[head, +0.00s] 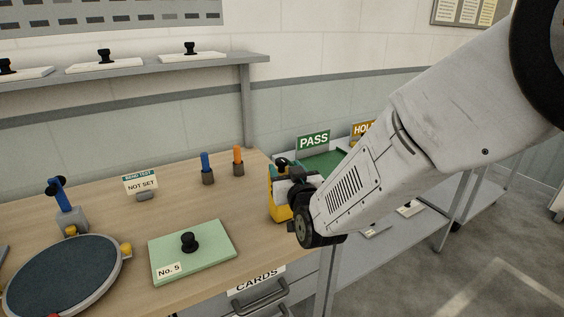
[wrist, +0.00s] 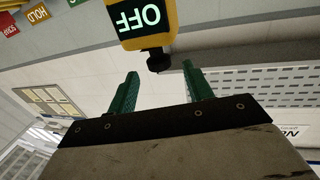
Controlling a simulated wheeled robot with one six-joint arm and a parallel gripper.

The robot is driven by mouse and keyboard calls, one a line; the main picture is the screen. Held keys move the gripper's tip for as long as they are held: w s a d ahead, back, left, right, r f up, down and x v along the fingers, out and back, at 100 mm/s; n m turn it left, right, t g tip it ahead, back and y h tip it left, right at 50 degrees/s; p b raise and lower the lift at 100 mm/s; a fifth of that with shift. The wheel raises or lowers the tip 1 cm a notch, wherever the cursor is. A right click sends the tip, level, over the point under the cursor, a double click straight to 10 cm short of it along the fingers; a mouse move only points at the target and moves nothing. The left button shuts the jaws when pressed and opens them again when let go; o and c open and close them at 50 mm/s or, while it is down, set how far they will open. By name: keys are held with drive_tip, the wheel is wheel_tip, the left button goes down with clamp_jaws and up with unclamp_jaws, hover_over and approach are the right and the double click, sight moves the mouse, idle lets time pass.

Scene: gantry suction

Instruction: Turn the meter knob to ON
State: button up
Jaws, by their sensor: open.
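The meter (head: 278,207) is a yellow and black box at the right edge of the wooden bench, partly hidden behind my arm in the head view. In the wrist view the meter (wrist: 170,38) appears upside down, and its display reads OFF. Its black knob (wrist: 158,61) sticks out towards my gripper (wrist: 160,69). My gripper's two green fingers are apart, with the knob in the gap near the fingertips. I see no clear contact with either finger.
A green No. 5 plate (head: 215,262) with a black handle lies on the bench. A NOT SET sign (head: 140,185), a blue peg (head: 206,163) and an orange peg (head: 238,157) stand behind it. A round dark turntable (head: 62,280) is at left. A PASS tray (head: 322,159) is beyond the meter.

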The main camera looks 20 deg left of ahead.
sight(283, 164)
drive_tip(key=x, duration=0.5)
drive_tip(key=shift+c, duration=0.3)
drive_tip(key=c, duration=0.9)
drive_tip(key=shift+d, duration=0.1)
